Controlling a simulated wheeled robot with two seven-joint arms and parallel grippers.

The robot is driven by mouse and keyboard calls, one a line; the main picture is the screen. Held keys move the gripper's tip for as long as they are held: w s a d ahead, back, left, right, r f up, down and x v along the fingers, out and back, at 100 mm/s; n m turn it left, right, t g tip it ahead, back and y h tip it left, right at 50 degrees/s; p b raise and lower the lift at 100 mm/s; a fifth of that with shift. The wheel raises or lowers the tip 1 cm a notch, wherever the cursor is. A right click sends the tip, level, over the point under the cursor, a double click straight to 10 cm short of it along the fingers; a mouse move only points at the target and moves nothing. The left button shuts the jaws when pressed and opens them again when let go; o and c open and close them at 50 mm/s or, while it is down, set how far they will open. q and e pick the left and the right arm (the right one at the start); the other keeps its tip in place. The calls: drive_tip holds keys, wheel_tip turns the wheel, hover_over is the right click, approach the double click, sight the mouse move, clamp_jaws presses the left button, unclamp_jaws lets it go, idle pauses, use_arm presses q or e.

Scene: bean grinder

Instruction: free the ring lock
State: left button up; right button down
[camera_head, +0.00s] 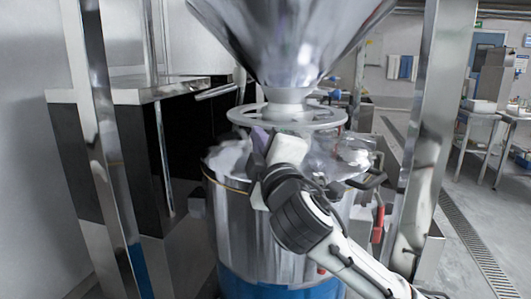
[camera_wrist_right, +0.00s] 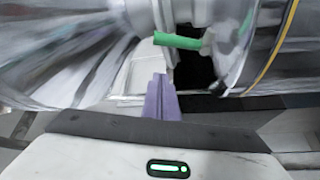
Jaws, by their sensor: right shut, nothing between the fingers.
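My right gripper (camera_head: 262,139) reaches up in front of the steel drum, just below the flat metal ring (camera_head: 322,116) under the hopper. In the right wrist view its purple fingers (camera_wrist_right: 160,96) are shut together and empty. A green handle (camera_wrist_right: 178,41) lies just beyond and above the fingertips there, apart from them in the picture; whether they touch in depth I cannot tell. I cannot tell for sure which part is the ring lock. My left gripper is not in view.
The steel hopper (camera_head: 290,40) hangs above the drum (camera_head: 238,240), which has a blue base. Shiny posts (camera_head: 432,130) stand at both sides. A red handle (camera_head: 378,222) is right of the drum. A dark cabinet (camera_head: 130,165) is at left; open floor lies right.

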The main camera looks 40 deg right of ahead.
drive_tip(key=shift+s+d+f, duration=0.1)
drive_tip(key=shift+d+f, duration=0.15)
drive_tip(key=shift+d, duration=0.7)
drive_tip(key=shift+s+d+f, duration=0.1)
drive_tip(key=shift+d+f, duration=0.15)
drive_tip(key=shift+d, duration=0.65)
